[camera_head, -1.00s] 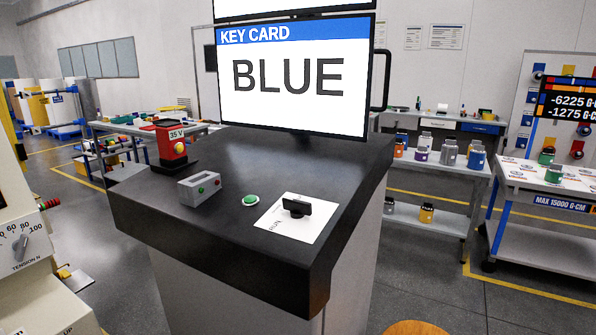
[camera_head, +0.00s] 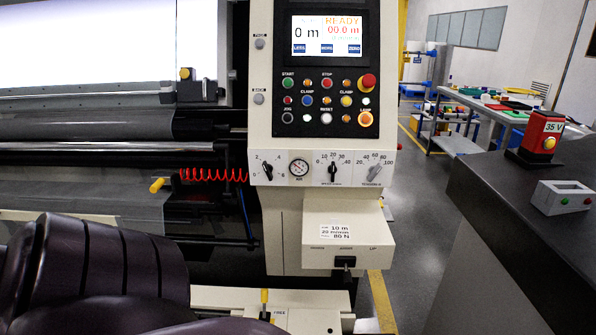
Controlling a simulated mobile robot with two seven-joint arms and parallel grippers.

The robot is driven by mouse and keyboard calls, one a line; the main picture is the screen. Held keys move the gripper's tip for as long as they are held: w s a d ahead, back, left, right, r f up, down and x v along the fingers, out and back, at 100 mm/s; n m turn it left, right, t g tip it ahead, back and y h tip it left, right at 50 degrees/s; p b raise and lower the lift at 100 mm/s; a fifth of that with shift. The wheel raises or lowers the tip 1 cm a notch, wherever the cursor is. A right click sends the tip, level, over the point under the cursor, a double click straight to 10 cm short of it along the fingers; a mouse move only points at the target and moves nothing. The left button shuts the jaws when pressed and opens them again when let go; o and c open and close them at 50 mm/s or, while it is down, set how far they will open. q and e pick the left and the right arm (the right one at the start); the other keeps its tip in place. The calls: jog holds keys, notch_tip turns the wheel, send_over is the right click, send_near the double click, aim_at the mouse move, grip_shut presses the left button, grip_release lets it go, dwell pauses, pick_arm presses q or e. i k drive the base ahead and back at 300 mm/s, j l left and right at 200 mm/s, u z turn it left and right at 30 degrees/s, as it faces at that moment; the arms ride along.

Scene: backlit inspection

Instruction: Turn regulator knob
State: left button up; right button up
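The regulator knob (camera_head: 267,169) is a small black knob on a pale strip below the button panel. Its dial bears numbers, and its pointer tilts toward the upper left. A round air gauge (camera_head: 299,169) sits just right of it. Two more dial knobs follow on the same strip: a black one (camera_head: 332,171) pointing about straight up and a grey one (camera_head: 374,173) tilted to the upper right. Neither gripper is in view, so nothing is seen touching the knob.
A cream control column (camera_head: 285,230) carries a screen (camera_head: 327,36) reading READY and several buttons. A lower box (camera_head: 347,240) juts out below the dials. Dark rounded bulk (camera_head: 90,270) fills the lower left. A black-topped console (camera_head: 500,185) stands right; grey floor (camera_head: 420,240) shows between.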

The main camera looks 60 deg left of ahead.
aim_at(268, 169)
jog(key=u, duration=2.1)
